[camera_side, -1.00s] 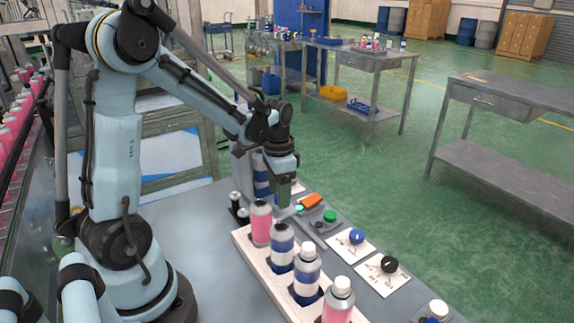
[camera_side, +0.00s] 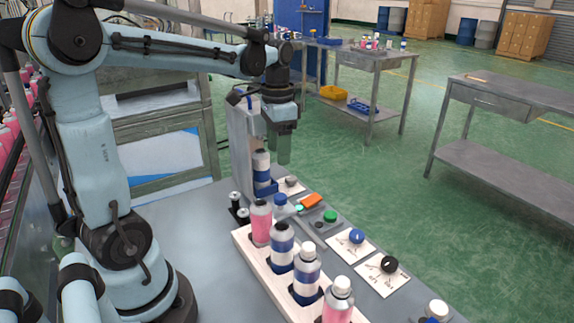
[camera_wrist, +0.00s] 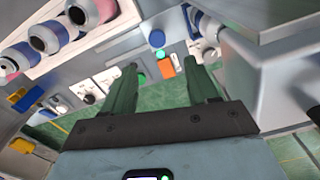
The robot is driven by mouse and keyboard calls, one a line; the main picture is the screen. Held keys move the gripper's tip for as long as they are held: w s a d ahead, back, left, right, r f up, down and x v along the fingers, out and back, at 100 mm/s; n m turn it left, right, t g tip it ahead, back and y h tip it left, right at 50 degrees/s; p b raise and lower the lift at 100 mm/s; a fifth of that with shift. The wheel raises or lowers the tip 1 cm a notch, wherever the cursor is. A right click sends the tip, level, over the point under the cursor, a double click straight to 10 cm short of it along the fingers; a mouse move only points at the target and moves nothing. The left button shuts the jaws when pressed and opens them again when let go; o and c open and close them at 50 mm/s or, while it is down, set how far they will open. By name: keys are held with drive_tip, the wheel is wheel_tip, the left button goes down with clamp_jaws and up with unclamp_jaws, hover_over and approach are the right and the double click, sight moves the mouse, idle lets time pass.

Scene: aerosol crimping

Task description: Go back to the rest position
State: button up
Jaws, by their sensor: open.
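My gripper (camera_side: 280,150) is up in the air above the far end of the bench in the side view, pointing down. In the wrist view its two fingers (camera_wrist: 165,90) are spread apart with nothing between them. A white-and-blue can (camera_side: 262,172) stands in the crimping station (camera_side: 239,140), just below and left of my gripper and apart from it. The bottle rack (camera_side: 262,278) holds several pink and blue-and-white cans upright, well below my gripper.
An orange block (camera_side: 311,200), a green button (camera_side: 330,216) and panels with a blue knob (camera_side: 357,236) and a black knob (camera_side: 389,264) lie along the bench's right edge. Small dark cylinders (camera_side: 238,206) stand left of the rack. The air right of my gripper is free.

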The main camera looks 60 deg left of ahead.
idle(0.3)
drive_tip(key=s+d+f+n+t, duration=0.1)
drive_tip(key=s+d+t, duration=0.1)
drive_tip(key=d, duration=0.4)
drive_tip(key=s+d+f+n+t, duration=0.1)
drive_tip(key=s+d+t, duration=0.2)
drive_tip(key=d+t, duration=0.2)
drive_tip(key=shift+d+f+n, duration=0.25)
drive_tip(key=shift+d+n, duration=0.05)
drive_tip(key=shift+d, duration=0.35)
